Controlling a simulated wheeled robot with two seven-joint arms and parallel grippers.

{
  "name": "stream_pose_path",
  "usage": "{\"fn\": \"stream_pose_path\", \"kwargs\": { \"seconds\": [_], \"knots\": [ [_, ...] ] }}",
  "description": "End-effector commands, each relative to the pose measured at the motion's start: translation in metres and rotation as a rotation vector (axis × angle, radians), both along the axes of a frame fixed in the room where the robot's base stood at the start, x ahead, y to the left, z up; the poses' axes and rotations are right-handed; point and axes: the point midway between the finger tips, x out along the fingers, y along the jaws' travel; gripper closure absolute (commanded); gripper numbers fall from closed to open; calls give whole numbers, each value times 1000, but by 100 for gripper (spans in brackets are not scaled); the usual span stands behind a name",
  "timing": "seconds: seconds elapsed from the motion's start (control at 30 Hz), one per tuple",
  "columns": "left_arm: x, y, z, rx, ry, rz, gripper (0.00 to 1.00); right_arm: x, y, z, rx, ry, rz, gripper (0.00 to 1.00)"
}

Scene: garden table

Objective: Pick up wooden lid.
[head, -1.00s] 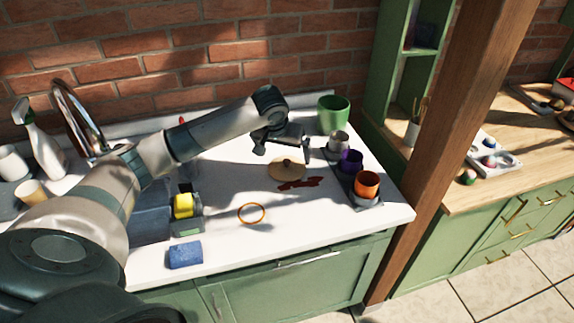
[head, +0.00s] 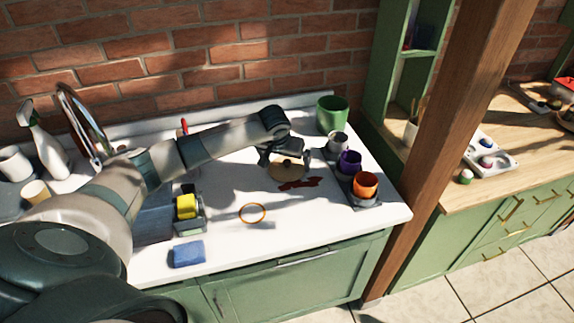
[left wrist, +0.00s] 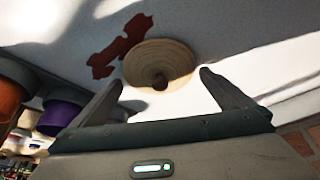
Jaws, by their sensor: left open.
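The wooden lid (head: 287,172) is a round, pale wooden disc with a small dark knob on top, lying on the white countertop (head: 225,235). In the left wrist view the lid (left wrist: 172,58) lies just beyond the fingertips, between them, with its knob facing the camera. My left gripper (head: 285,160) is open and empty, right above the lid, and hides part of its far side. Its two fingers (left wrist: 160,95) are spread wide in the left wrist view. I cannot see my right gripper.
A dark red stain (head: 298,184) touches the lid's near side. Right of it a tray (head: 368,203) holds an orange cup (head: 366,184), a purple cup (head: 349,161) and a grey cup (head: 338,141). A green pot (head: 332,114) stands behind. An orange ring (head: 252,213) lies in front-left.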

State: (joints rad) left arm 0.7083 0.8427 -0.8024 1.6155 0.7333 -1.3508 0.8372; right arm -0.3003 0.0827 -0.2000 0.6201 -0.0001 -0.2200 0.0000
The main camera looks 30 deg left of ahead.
Motion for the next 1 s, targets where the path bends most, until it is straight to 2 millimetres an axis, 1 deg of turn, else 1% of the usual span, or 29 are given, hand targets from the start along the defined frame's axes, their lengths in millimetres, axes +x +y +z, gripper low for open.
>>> {"fn": "stream_pose_path", "kwargs": {
  "seconds": [0.1,0.2,0.63,0.67,0.7,0.77,1.0],
  "knots": [
    [4,1,-9,0,1,0,0,0,0,4,0,0,0,69],
    [5,1,-12,0,-1,0,0,0,0,4,0,0,0,69],
    [5,1,-12,0,0,0,0,0,3,4,3,1,-1,69],
    [5,1,-13,0,0,0,7,0,3,4,3,1,-2,69],
    [5,1,-12,0,0,0,17,0,4,4,4,1,-2,69],
    [5,1,-12,0,0,0,30,0,5,4,5,0,-2,69],
    [5,1,-12,0,-1,0,30,0,5,4,5,0,-2,69]
  ]
}}
